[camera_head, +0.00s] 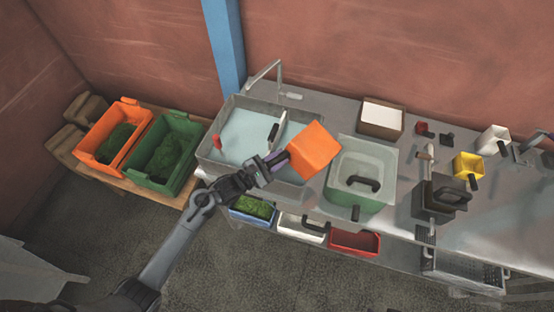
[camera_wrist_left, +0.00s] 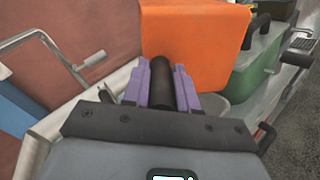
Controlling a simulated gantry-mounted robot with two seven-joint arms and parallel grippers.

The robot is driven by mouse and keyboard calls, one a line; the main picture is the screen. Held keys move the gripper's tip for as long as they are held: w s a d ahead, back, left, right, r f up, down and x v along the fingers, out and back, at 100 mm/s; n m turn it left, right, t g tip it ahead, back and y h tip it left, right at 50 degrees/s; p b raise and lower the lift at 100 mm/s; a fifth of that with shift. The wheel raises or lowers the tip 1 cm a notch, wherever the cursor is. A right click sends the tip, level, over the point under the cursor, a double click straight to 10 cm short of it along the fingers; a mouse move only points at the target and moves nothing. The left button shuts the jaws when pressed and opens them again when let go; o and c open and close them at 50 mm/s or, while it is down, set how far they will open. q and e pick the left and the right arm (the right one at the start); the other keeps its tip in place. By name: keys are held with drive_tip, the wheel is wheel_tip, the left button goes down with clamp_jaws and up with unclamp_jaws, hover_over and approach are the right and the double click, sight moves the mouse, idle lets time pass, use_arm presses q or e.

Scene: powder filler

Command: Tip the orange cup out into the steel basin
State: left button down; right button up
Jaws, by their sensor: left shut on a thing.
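The orange cup (camera_head: 313,148) is held up over the right end of the steel basin (camera_head: 228,101) in the head view. It looks tilted, with plain orange faces toward the camera; its opening and contents are hidden. My left gripper (camera_head: 277,160) comes in from the lower left and is shut on the cup's dark handle. In the left wrist view, the purple fingers (camera_wrist_left: 162,85) flank the black handle, with the cup (camera_wrist_left: 195,42) just beyond. The basin holds pale bluish contents or has a pale floor; I cannot tell which. My right gripper is not in view.
A faucet (camera_head: 279,72) rises behind the basin. A green container with a clear lid and black handle (camera_head: 362,184) stands close right of the cup. Orange (camera_head: 88,150) and green (camera_head: 181,187) crates stand at left. Small boxes and tools crowd the counter's right side.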

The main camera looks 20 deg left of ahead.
use_arm(q)
drive_tip(key=shift+s+d+r+m+b, duration=0.25)
drive_tip(key=shift+d+r+m+b, duration=0.3)
drive_tip(key=shift+r+m, duration=0.5)
drive_tip(key=m+b, duration=0.2)
drive_tip(key=d+r+m+y+b, duration=0.1)
drive_tip(key=m+b, duration=0.1)
drive_tip(key=d+m+b, duration=0.1)
drive_tip(key=m+b, duration=0.1)
drive_tip(key=shift+s+r+g+y+b, duration=0.15)
drive_tip(key=shift+s+g+y+b, duration=0.15)
drive_tip(key=shift+b, duration=0.05)
drive_tip(key=shift+r+m+p, duration=0.35)
drive_tip(key=shift+p, duration=0.35)
drive_tip(key=shift+f+m+y, duration=0.35)
drive_tip(key=shift+m+y, duration=0.05)
drive_tip(key=shift+m, duration=0.5)
drive_tip(key=shift+f+m+y, duration=0.3)
drive_tip(key=shift+f+m, duration=0.1)
drive_tip(key=shift+m, duration=0.7)
drive_tip(key=shift+r+p, duration=0.1)
drive_tip(key=shift+p, duration=0.3)
